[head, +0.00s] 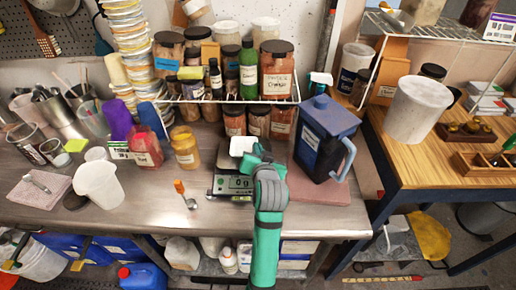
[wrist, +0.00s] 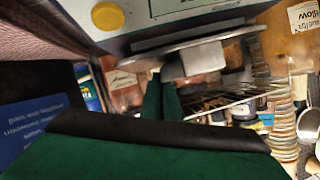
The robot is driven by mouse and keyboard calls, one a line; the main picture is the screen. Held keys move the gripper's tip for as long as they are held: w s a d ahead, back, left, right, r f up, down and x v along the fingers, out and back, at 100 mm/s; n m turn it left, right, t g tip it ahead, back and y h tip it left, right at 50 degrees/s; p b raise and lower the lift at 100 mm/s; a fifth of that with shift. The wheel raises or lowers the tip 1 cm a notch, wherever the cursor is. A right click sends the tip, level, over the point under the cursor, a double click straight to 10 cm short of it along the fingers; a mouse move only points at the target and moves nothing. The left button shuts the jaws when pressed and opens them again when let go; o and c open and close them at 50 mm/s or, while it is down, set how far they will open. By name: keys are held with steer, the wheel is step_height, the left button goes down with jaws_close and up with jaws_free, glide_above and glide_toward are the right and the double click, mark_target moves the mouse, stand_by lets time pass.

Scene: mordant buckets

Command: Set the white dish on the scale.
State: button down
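The white dish (head: 243,146) is a small pale square dish at the back of the scale in the head view. In the wrist view, which looks turned over, the white dish (wrist: 204,58) shows against the scale's round plate (wrist: 150,52). The scale (head: 232,184) stands on the steel bench and its display shows 0 g. My gripper (head: 257,154) reaches over the scale's right side, its tip close beside the dish. Its dark green fingers (wrist: 163,95) show in the wrist view near the plate. I cannot tell whether they touch the dish or are shut.
A dark blue jug (head: 322,140) stands close to the right of my gripper. Jars and a wire rack (head: 225,101) stand behind the scale. A small spoon (head: 188,200) lies left of it. The bench front on the left is partly clear.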

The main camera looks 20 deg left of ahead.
steer(key=shift+f, duration=0.15)
steer(key=c, duration=2)
jaws_free()
steer(key=shift+c, duration=0.2)
steer(key=shift+s+d+r, duration=0.1)
steer(key=shift+r, duration=0.15)
steer(key=v, duration=1.1)
steer(key=shift+s+r, duration=0.15)
steer(key=shift+s, duration=0.15)
steer(key=shift+d, duration=0.15)
